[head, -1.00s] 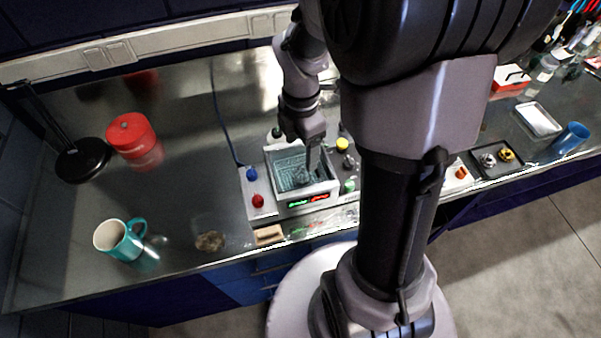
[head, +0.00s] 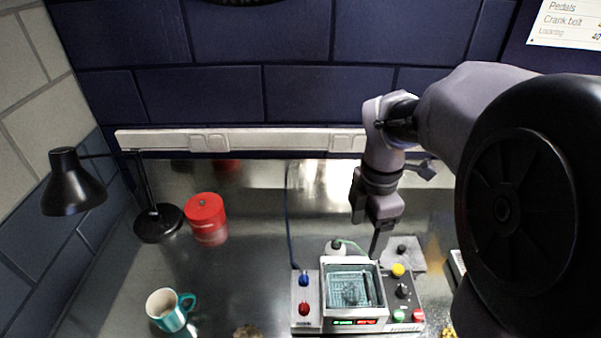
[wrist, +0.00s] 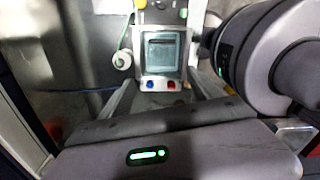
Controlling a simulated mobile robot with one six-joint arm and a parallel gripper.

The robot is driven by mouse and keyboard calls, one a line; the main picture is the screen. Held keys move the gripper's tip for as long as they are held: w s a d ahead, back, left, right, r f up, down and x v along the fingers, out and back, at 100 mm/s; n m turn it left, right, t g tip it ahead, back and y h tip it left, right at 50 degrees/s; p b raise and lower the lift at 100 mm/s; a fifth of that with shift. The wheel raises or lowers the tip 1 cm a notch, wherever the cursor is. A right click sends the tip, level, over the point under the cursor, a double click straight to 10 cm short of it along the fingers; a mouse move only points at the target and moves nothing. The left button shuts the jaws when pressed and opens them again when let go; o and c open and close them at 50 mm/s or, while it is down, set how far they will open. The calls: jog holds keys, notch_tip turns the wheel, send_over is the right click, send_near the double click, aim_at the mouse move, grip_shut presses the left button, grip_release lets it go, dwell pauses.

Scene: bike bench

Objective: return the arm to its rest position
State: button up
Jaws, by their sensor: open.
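My gripper (head: 377,240) hangs from my raised arm in the head view, pointing down. It is above and behind the right side of a small grey tank unit (head: 352,318), apart from it. The jaws are open, and I see nothing held between them. The tank holds a mesh basket (head: 348,285) with a dark part in it. My arm covers the right side of the head view.
A red tin (head: 205,213), a black lamp (head: 75,182) and a teal mug (head: 166,311) stand left on the metal bench (head: 235,270). A control box with knobs (head: 403,300) adjoins the tank. A white rail (head: 250,139) runs along the wall. Bench left of the tank is mostly clear.

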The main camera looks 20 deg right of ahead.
jog(key=s+a+f+m+t+y+b, duration=0.1)
jog(key=s+a+f+m+t+b, duration=0.2)
jog(key=a+m+b, duration=0.4)
jog(key=s+a+f+m+t+y+b, duration=0.1)
jog(key=s+a+f+m+b, duration=0.4)
jog(key=m, duration=1)
jog(key=s+a+t+b, duration=0.1)
jog(key=s+a+b, duration=0.1)
jog(key=s, duration=0.1)
jog(key=shift+s+a+t, duration=0.15)
jog(key=shift+a+t, duration=0.1)
jog(key=shift+t, duration=0.15)
jog(key=shift+f, duration=0.1)
